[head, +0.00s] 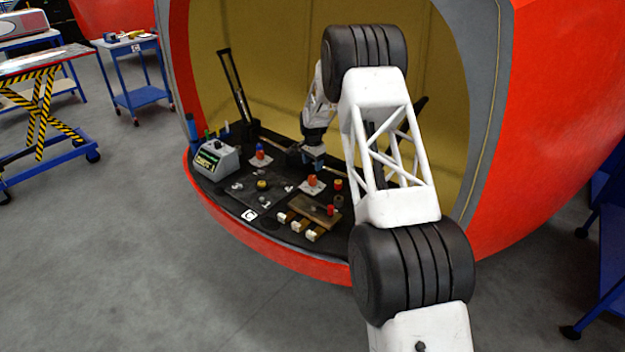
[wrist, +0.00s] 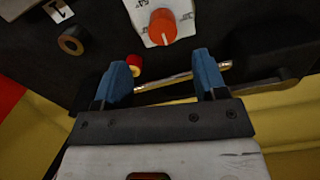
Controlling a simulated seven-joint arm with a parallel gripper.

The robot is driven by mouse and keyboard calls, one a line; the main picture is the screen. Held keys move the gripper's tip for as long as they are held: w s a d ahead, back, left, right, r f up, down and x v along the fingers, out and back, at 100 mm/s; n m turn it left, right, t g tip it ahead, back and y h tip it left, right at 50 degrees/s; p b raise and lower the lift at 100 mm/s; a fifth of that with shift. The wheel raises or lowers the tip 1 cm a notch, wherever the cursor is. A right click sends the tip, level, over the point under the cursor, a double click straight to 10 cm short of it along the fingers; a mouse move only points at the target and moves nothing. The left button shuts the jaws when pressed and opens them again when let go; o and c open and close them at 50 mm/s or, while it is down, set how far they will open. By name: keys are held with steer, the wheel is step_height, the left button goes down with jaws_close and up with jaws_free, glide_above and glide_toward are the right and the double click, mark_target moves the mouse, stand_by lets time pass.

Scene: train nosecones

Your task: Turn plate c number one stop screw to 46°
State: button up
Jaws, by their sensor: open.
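My gripper (wrist: 162,72) is open, its two blue fingers apart with no object clearly held between them. An orange knob (wrist: 162,27) with a pale pointer line stands on a white plate (wrist: 146,8) with printed marks, ahead of the fingertips and apart from them. In the head view my gripper (head: 313,153) is over the black deck, just behind a white plate with a red-orange knob (head: 312,181). Another orange knob (head: 260,153) stands on a white plate further left. A "C" label (head: 250,215) lies at the front of a dark plate (head: 238,198). The stop screw's angle is not readable.
A grey instrument box (head: 216,160) stands at the deck's left. A brown block (head: 313,208), red cylinders (head: 337,185) and several white-ended pieces (head: 312,235) are at the front right. In the wrist view, a metallic rod (wrist: 180,78) crosses behind the fingers and a brown ring (wrist: 72,40) lies left.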

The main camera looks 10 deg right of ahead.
mark_target(312, 177)
steer(key=shift+w+f, duration=0.2)
steer(key=shift+f, duration=0.2)
steer(key=shift+f, duration=0.1)
steer(key=shift+f, duration=3.8)
steer(key=shift+c, duration=0.4)
steer(key=c, duration=0.9)
steer(key=shift+o, duration=0.2)
